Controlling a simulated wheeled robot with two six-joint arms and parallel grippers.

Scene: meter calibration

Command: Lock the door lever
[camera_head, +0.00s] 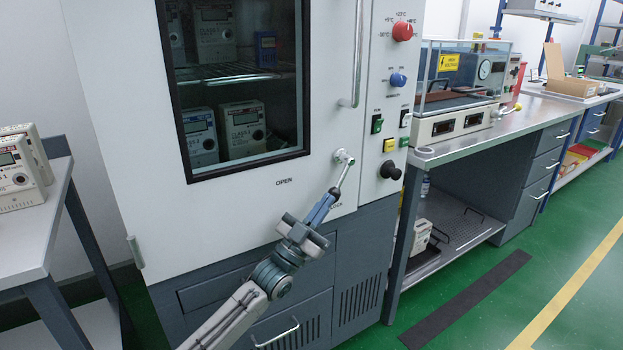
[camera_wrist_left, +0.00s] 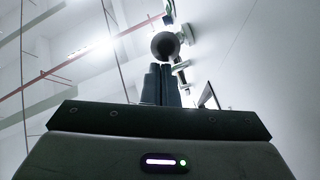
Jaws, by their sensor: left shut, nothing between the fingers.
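The door lever (camera_head: 345,170) is a short metal handle on a round pivot at the lower right of the white cabinet door (camera_head: 240,205). It hangs down, tilted slightly left at its lower end. My left gripper (camera_head: 333,194) comes up from below, its fingers shut and empty, with the tips at the lever's lower end. In the left wrist view the shut fingers (camera_wrist_left: 161,84) point at the lever's round dark end (camera_wrist_left: 165,45); whether they touch I cannot tell. The word OPEN is printed left of the lever, and another label below is partly hidden by the gripper. My right gripper is out of view.
A vertical door handle (camera_head: 357,55) stands above the lever. Right of it are a red knob (camera_head: 402,31), a blue knob (camera_head: 398,79), switches and a black knob (camera_head: 390,170). Meters (camera_head: 243,130) sit behind the window. A side table (camera_head: 30,235) stands left and a workbench (camera_head: 480,140) right.

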